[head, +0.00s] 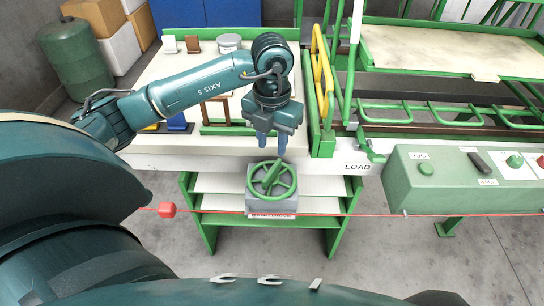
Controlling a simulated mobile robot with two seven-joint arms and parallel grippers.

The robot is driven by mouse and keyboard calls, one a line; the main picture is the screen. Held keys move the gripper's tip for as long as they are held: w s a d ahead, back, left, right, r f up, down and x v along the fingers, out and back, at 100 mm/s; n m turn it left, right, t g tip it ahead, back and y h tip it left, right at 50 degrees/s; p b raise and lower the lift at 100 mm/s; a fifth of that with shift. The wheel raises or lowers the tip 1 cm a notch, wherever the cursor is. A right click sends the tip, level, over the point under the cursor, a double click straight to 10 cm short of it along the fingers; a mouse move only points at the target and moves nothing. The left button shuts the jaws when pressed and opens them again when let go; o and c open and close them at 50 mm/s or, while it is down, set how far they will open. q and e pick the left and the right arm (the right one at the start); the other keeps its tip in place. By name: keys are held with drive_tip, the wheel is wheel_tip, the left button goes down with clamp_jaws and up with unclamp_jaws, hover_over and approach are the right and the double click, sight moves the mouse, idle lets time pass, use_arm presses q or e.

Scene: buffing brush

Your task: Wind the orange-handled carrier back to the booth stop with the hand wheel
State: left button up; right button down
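The green hand wheel (271,179) sits on a grey box at the front of the bench, above a red and white label. My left gripper (273,147) points down just above and behind the wheel's far rim, over the bench edge. Its two blue fingers look apart, with nothing seen between them. I cannot tell from this single view whether a fingertip touches the wheel. I cannot make out an orange-handled carrier or the booth stop for certain. My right gripper is not in view.
A green control box (450,180) with buttons stands right, beside a LOAD label. A yellow rail (322,75) rises right of the gripper.

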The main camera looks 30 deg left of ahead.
use_arm(q)
drive_tip(key=shift+r, duration=1.95)
